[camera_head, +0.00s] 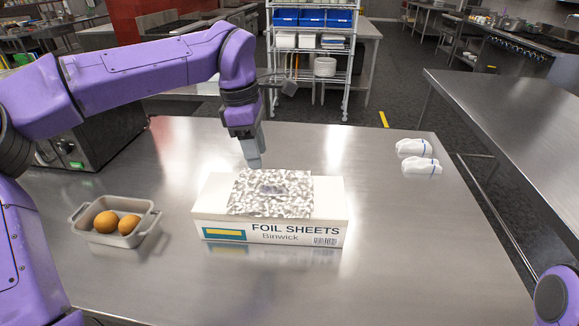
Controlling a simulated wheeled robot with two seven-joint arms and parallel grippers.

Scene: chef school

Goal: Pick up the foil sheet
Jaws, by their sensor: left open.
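The foil sheet (266,205) is a crinkled, silvery grey-white piece lying across the top of a white box (210,190). The box is printed "FOIL SHEETS Binwick" on its front and stands on the steel table. My left gripper (254,163) points down just above and behind the far edge of the sheet, a little left of the box's middle. It is open and holds nothing that I can see; its fingers overlap from this angle. Part of my right arm shows at the lower right edge, but its gripper is out of view.
A grey dish (133,238) with two round brown items (106,222) stands left of the box. Two white rolled cloths (421,166) lie at the right back. A dark appliance (99,139) stands at the left back. The table (400,250) is clear right of the box.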

